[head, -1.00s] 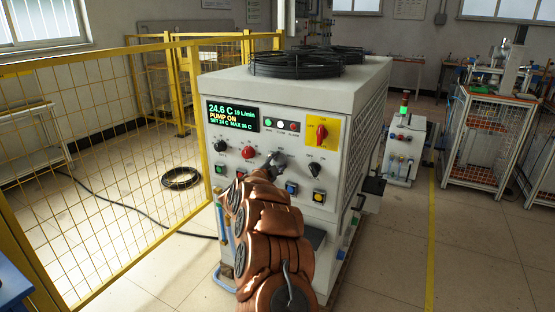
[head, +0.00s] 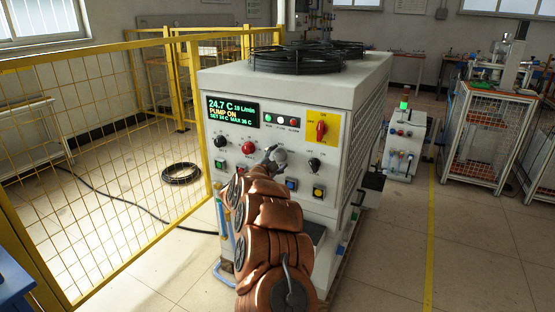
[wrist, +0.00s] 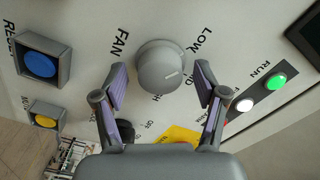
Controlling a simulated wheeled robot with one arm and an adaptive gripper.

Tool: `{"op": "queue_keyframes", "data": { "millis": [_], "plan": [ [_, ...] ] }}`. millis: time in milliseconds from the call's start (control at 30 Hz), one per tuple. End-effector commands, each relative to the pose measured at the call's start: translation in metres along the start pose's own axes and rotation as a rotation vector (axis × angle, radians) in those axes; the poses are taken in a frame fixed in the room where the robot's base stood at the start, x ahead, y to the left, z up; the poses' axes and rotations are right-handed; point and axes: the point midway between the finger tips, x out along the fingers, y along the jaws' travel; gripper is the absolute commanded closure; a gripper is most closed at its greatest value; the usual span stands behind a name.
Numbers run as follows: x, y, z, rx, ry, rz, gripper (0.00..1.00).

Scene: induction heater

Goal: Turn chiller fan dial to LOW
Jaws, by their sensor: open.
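The chiller's fan dial (wrist: 161,67) is a round grey knob on the white panel in the wrist view, with FAN printed to its left and LOW to its upper right. A small pale mark sits on its lower right side, facing letters partly hidden by a finger. My gripper (wrist: 160,74) is open, one finger on each side of the dial; whether either touches it I cannot tell. In the head view my gripper (head: 275,157) is at the panel's front and covers the dial. The chiller (head: 222,88) is a white cabinet with a lit display (head: 232,112).
A red knob (head: 248,148), a black knob (head: 314,163) and a yellow-backed red switch (head: 321,127) are close to my gripper. A blue button (wrist: 40,65) is at the wrist view's left. A yellow mesh fence (head: 100,160) stands to the left.

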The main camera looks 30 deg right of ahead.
Motion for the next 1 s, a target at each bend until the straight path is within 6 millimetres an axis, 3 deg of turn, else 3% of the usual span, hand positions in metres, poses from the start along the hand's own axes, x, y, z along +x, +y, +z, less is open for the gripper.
{"op": "queue_keyframes", "data": {
  "millis": [367,1000],
  "plan": [
    [-0.018,0.000,0.000,0.001,0.000,0.000,0.28],
    [-0.107,0.000,0.000,0.001,-0.002,0.000,0.28]
  ]
}}
